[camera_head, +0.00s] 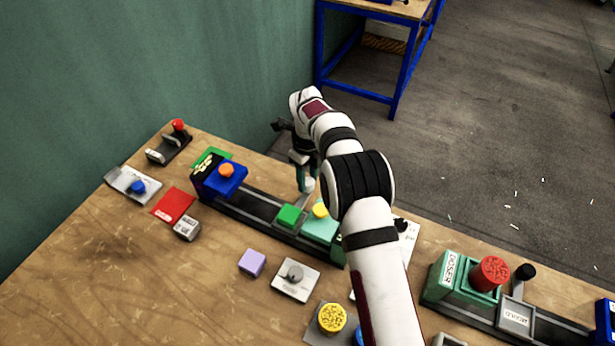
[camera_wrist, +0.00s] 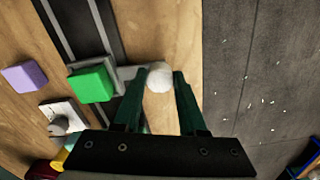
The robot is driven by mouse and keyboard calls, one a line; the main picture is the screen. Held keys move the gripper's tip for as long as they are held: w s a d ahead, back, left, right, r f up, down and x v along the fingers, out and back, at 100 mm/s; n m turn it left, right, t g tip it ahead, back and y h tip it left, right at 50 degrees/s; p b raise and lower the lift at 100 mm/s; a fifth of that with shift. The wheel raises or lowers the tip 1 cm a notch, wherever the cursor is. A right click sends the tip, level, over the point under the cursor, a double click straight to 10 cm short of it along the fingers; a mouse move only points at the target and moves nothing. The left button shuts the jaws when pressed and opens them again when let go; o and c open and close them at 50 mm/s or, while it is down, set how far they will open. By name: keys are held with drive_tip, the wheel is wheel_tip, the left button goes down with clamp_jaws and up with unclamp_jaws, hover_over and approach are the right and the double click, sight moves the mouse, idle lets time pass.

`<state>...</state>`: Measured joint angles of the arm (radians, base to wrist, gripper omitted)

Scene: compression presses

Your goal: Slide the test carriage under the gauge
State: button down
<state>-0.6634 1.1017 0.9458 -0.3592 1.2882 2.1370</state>
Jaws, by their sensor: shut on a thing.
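A dark rail (camera_head: 248,203) runs along the bench. A green block (camera_head: 289,215) sits on a grey plate on the rail, which I take as the test carriage; the wrist view also shows the green block (camera_wrist: 91,84). A grey arm reaches sideways from the plate to a white round knob (camera_wrist: 160,77). My gripper (camera_head: 306,184) is shut on that knob, with a green finger on each side. The likely gauge, a blue housing with an orange knob (camera_head: 227,170), stands over the rail's left end, apart from the green block. Its lettering is unreadable here.
A teal block with a yellow knob (camera_head: 320,210) stands just right of the green block. A purple cube (camera_head: 252,263) and a grey dial plate (camera_head: 296,279) lie in front of the rail. The rail between green block and blue housing looks clear. A doser press (camera_head: 452,278) stands at right.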

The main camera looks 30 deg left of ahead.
idle(0.8)
drive_tip(key=d, duration=0.8)
drive_tip(key=shift+d, duration=0.2)
drive_tip(key=shift+c, duration=2.3)
unclamp_jaws()
wheel_tip(320, 180, up, 16)
drive_tip(key=shift+f, duration=0.1)
